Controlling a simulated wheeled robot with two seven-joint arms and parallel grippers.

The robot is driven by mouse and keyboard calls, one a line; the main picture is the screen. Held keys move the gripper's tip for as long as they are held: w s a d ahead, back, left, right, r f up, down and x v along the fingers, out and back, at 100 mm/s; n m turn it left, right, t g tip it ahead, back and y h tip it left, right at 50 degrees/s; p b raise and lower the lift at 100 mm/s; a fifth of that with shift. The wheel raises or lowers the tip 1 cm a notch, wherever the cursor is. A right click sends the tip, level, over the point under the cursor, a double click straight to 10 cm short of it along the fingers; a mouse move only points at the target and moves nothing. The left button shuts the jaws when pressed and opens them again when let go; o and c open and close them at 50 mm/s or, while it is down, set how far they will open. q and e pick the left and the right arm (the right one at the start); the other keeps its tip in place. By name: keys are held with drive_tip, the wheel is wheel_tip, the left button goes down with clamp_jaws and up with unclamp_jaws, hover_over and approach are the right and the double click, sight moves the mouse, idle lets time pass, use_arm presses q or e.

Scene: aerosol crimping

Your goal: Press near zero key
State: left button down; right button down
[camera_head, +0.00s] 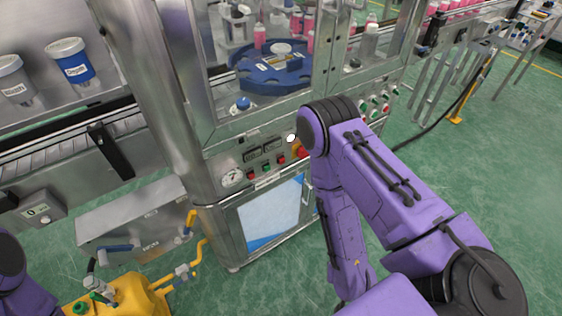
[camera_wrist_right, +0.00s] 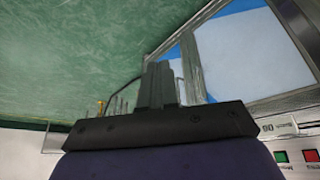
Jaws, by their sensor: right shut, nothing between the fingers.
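The machine's front control panel (camera_head: 262,165) carries red and green buttons, small displays and a round gauge in the head view. I cannot make out which key is the near zero key. Part of a white panel (camera_wrist_right: 300,143) with a green button (camera_wrist_right: 282,157) and a red button (camera_wrist_right: 310,155) shows upside down at the lower right of the right wrist view. My right gripper (camera_wrist_right: 163,84) is shut and empty, apart from those buttons. It is hidden in the head view, where my purple right arm covers part of the panel. My left gripper is out of view.
A glass-doored cabinet with a blue turntable (camera_head: 245,84) stands above the panel. A framed blue-and-white window (camera_head: 268,218) is below it. A small box marked 0 (camera_head: 40,210), a conveyor (camera_head: 60,145) and yellow pipework (camera_head: 130,295) are at left.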

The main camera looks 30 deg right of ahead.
sight(282, 161)
drive_tip(key=w+a+m+t+b, duration=0.1)
drive_tip(key=w+m+t+b, duration=0.25)
drive_tip(key=w, duration=0.65)
drive_tip(key=w+d+r+m+t+h+b, duration=0.2)
drive_tip(key=w+r+m+t+h+b, duration=0.2)
drive_tip(key=w+r+m, duration=0.5)
drive_tip(key=w+r+h+b, duration=0.1)
drive_tip(key=w+h, duration=0.1)
drive_tip(key=w, duration=0.2)
drive_tip(key=shift+r+b, duration=0.15)
drive_tip(key=shift+b, duration=0.15)
drive_tip(key=shift+t, duration=0.25)
drive_tip(key=w+b, duration=0.2)
drive_tip(key=w, duration=0.6)
drive_tip(key=shift+w+a, duration=0.3)
drive_tip(key=shift+w, duration=0.1)
drive_tip(key=shift+w, duration=0.4)
